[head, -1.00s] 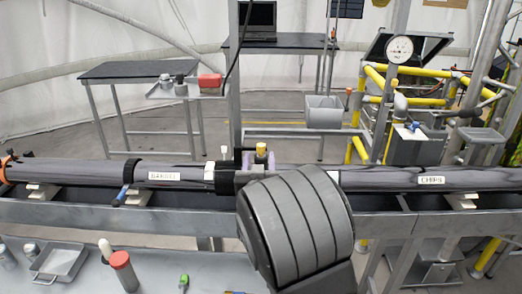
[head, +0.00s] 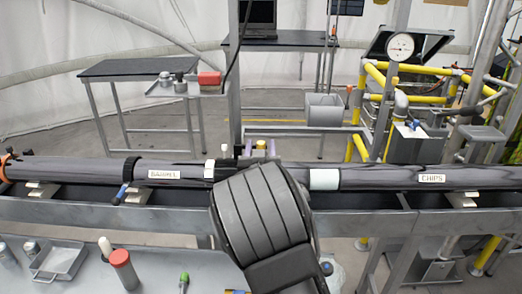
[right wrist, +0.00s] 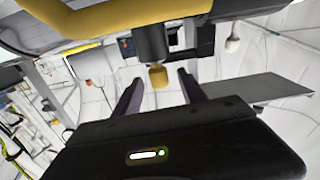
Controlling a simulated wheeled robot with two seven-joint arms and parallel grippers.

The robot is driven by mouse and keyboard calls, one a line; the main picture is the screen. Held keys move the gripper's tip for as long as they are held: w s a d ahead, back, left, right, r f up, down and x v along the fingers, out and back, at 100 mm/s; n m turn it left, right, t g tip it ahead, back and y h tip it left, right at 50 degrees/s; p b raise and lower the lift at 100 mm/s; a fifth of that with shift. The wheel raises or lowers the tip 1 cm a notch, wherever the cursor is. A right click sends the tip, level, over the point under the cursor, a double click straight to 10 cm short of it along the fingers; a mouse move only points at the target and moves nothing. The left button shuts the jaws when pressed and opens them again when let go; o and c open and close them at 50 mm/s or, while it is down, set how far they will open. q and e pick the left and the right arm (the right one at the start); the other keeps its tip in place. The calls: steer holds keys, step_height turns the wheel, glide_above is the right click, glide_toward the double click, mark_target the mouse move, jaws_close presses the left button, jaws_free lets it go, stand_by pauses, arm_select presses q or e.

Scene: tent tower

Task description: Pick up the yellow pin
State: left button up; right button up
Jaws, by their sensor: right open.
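The yellow pin (right wrist: 158,76) shows in the right wrist view as a small yellow knob on the end of a dark cylinder. In the head view only its yellow top (head: 260,145) shows, at the middle of the long dark tube, above my wrist. My right gripper (right wrist: 159,86) is open, with one finger on each side of the pin in the right wrist view. I cannot tell whether the fingers touch it. In the head view my ribbed dark wrist hides the lower part of the pin and the tube there. My left gripper is not in view.
The long dark tube (head: 380,178) lies across a grey frame. A red-capped cylinder (head: 122,268) and a metal tray (head: 60,260) are on the bench at the lower left.

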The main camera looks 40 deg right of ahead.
steer(key=shift+x, duration=0.9)
jaws_close()
